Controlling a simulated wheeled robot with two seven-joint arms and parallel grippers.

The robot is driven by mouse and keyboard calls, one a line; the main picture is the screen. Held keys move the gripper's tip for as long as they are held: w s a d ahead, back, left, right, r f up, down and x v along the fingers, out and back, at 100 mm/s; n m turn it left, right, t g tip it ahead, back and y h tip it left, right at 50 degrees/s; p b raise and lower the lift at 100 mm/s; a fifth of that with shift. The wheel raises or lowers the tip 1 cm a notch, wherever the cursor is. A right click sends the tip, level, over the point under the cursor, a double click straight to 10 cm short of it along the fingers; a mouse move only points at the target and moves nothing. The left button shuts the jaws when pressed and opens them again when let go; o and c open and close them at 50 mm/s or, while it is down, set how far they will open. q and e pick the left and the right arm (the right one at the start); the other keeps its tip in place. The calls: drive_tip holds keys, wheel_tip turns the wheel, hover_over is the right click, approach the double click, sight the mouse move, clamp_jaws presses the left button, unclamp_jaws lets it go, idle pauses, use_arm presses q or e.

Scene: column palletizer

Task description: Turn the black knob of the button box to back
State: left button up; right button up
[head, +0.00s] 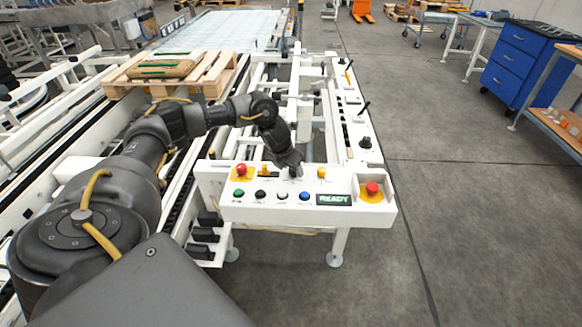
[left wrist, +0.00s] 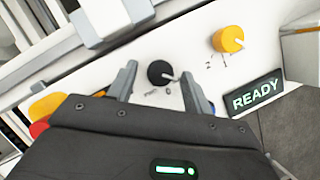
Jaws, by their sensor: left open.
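The white button box (head: 258,210) stands at the near end of the conveyor, with a lit READY sign (head: 334,199). The black knob (left wrist: 160,73) shows in the left wrist view, with a light pointer and small markings around it. My left gripper (left wrist: 158,82) is open, with one finger on each side of the knob; I cannot tell whether they touch it. In the head view my left gripper (head: 292,168) hangs over the upper middle of the box and hides the knob. A yellow knob (left wrist: 228,40) is to the right of the black knob. My right gripper is not in view.
The box also carries a red button (head: 241,170) at left, a red emergency button (head: 372,188) at right, and a lower row of coloured buttons. A wooden pallet (head: 214,79) lies on the conveyor behind my arm. Open floor (head: 480,210) lies to the right.

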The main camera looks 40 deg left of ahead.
use_arm(q)
drive_tip(key=v, duration=1)
drive_tip(key=shift+s+r, duration=0.25)
drive_tip(key=shift+r, duration=0.05)
